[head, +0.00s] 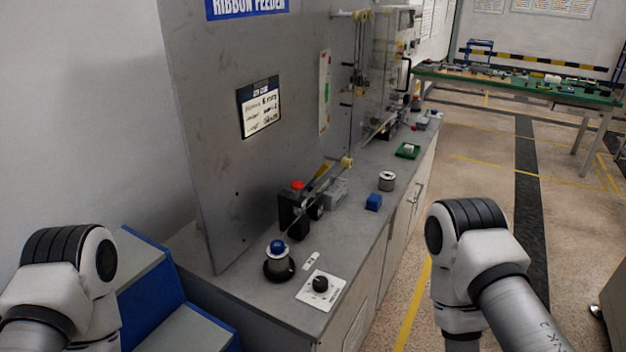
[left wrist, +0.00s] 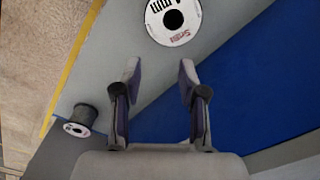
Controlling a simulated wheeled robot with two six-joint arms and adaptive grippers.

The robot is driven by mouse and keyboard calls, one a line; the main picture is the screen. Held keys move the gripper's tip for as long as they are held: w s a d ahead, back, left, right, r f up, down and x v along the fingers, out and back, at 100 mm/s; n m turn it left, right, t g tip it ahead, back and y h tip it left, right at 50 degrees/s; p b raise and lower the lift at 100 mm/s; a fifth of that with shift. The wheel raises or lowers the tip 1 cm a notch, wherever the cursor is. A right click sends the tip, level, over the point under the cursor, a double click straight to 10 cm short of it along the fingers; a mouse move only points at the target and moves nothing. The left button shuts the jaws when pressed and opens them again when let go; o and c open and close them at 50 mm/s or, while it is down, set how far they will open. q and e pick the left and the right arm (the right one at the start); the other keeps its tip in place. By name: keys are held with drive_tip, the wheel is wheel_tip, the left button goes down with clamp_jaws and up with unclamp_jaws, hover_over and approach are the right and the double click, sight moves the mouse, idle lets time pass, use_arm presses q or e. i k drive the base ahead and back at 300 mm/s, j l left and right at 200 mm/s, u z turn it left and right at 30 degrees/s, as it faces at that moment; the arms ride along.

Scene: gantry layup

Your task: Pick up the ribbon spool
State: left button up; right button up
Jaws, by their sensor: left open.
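In the left wrist view a large spool (left wrist: 185,35) with a white printed face and a dark centre hole lies at the top, partly cut off by the frame edge. A smaller spool (left wrist: 82,118) with dark winding and a pale flange shows at the lower left. I cannot tell which one the task names. My left gripper (left wrist: 159,70) is open and empty, its fingertips pointing toward the large spool with a gap between. In the head view a small pale spool (head: 387,181) stands on the grey bench. My right gripper is out of view.
A tall metal panel (head: 215,120) stands behind. Blue-edged steps (head: 150,280) are at lower left. Floor at right is open.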

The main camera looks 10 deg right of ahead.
sight(386, 179)
drive_tip(key=i+l+u, duration=0.15)
drive_tip(key=l, duration=0.4)
drive_tip(key=i+l+u, duration=0.2)
drive_tip(key=l, duration=0.4)
drive_tip(key=l+u, duration=0.15)
drive_tip(key=l, duration=0.45)
drive_tip(key=i+l+u, duration=0.15)
drive_tip(key=l, duration=0.45)
